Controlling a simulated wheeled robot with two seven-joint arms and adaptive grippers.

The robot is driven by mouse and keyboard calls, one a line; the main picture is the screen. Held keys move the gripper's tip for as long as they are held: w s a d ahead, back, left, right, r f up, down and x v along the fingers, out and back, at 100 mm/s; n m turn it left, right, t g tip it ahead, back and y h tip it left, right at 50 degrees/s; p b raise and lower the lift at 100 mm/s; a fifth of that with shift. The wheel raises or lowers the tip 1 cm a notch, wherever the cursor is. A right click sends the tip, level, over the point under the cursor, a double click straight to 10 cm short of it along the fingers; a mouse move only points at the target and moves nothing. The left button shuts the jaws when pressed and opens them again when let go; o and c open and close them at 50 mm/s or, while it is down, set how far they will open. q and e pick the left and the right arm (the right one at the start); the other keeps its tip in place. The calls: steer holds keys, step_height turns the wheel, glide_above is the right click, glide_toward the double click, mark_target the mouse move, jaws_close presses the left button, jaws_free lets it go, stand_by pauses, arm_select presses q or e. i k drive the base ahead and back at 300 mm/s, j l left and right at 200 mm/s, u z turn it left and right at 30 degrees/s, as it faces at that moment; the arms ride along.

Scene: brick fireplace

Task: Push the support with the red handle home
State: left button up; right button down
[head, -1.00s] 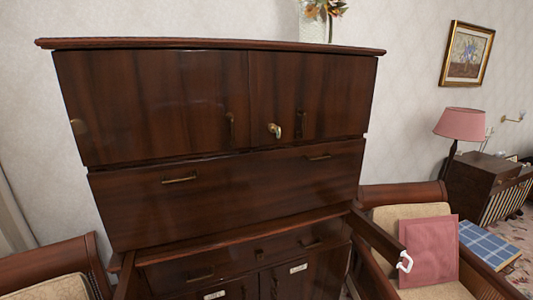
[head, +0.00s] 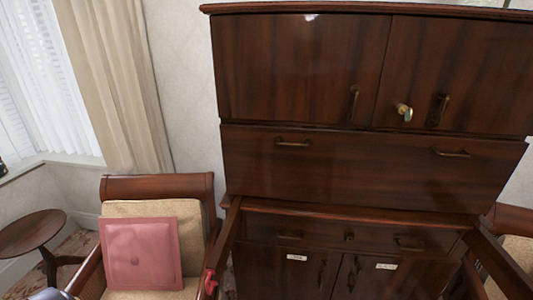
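The support with the red handle is the left wooden bar (head: 228,237). It sticks out toward me from the left side of the dark wooden cabinet (head: 300,70). Its red handle (head: 210,282) is at its near end, low in the picture. A matching right support (head: 500,262) also sticks out; its near end is cut off by the picture edge. The wide front panel (head: 365,172) above the supports stands upright and shut. A small grey piece, perhaps of my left arm, shows at the bottom left edge. I see no fingers of either gripper.
An armchair (head: 160,187) with a pink cushion (head: 140,255) stands close left of the red-handled support. A small round table (head: 32,232) is at the far left by the window. Another chair (head: 518,250) is partly visible at the right edge.

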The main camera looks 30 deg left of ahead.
mark_target(215, 264)
steer(key=u, duration=1.55)
